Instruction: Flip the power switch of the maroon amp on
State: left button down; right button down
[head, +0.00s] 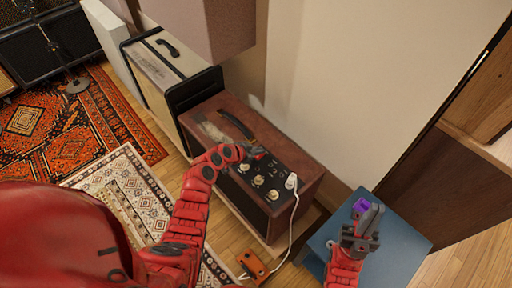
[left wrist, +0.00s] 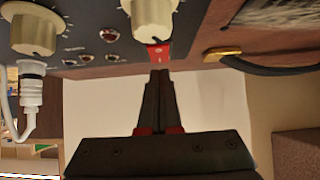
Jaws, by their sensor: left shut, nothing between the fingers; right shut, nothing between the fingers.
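The maroon amp (head: 303,178) stands in the middle of the head view, its dark control panel (head: 275,178) facing up with several cream knobs. My left gripper (head: 254,151) is shut and empty over the far part of this panel. In the left wrist view, the shut fingertips (left wrist: 160,74) are right at a small red switch (left wrist: 157,54) beside a cream knob (left wrist: 154,18). They overlap its edge in the picture; I cannot tell if they touch. The switch's position is not clear. My right gripper (head: 370,215) is shut and empty, over the blue table, away from the amp.
A white plug (head: 291,181) with a cable sits in the panel; the cable runs down to an orange pedal (head: 254,266). A cream amp (head: 158,78) stands behind the maroon one. The blue table (head: 404,245) is at the right, with a small purple item (head: 361,205) by my right gripper.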

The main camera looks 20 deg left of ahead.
pick_arm(q)
jog(key=shift+f, duration=0.35)
jog(key=shift+w+d+f, duration=0.1)
jog(key=shift+f, duration=0.15)
dwell(0.3)
jog(key=shift+w+d+r+b, duration=0.2)
jog(key=shift+w+d+b, duration=0.2)
jog(key=shift+w, duration=0.3)
